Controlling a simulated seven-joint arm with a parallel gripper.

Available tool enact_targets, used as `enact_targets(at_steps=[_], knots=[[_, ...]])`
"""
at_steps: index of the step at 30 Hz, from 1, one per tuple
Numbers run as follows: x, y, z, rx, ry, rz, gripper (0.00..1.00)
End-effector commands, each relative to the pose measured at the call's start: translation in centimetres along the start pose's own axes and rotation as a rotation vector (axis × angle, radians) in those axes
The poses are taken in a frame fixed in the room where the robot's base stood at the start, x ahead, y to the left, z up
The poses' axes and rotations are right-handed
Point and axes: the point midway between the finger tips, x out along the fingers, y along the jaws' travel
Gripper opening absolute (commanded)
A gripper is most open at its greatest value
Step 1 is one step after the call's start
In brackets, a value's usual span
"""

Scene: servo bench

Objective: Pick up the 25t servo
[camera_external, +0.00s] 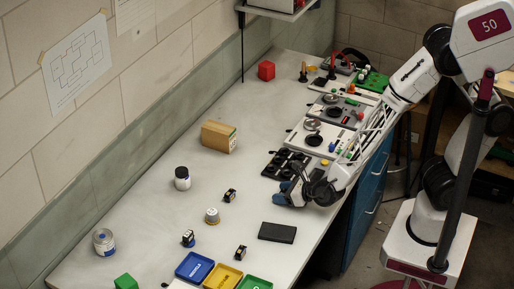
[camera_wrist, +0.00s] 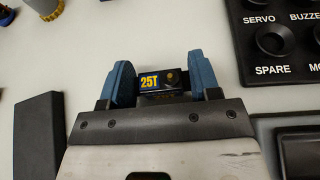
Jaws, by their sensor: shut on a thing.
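The 25t servo (camera_wrist: 162,80) is a small black block with a yellow "25T" on a blue label and a brass-coloured round shaft. In the wrist view it sits between the two blue fingers of my gripper (camera_wrist: 164,83), which is shut on it. In the outside view my gripper (camera_external: 289,193) is low over the bench, just in front of the black tray; the servo is hidden there by the fingers. I cannot tell whether the servo touches the bench top.
A black tray with round wells (camera_wrist: 276,42) lies close right of my gripper; its labels include SERVO and SPARE. A flat black block (camera_external: 277,232) lies nearby. The bench's middle is mostly clear.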

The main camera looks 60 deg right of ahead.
Motion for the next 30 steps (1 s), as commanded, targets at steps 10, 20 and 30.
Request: enact_targets(at_steps=[10, 20, 30], knots=[[-0.7, 0.0, 1.7, 0.0, -0.002, 0.0, 0.34], [-3.8, -1.1, 2.5, 0.0, 0.0, 0.001, 0.34], [-9.0, -3.4, 1.0, 0.001, -0.001, 0.001, 0.34]])
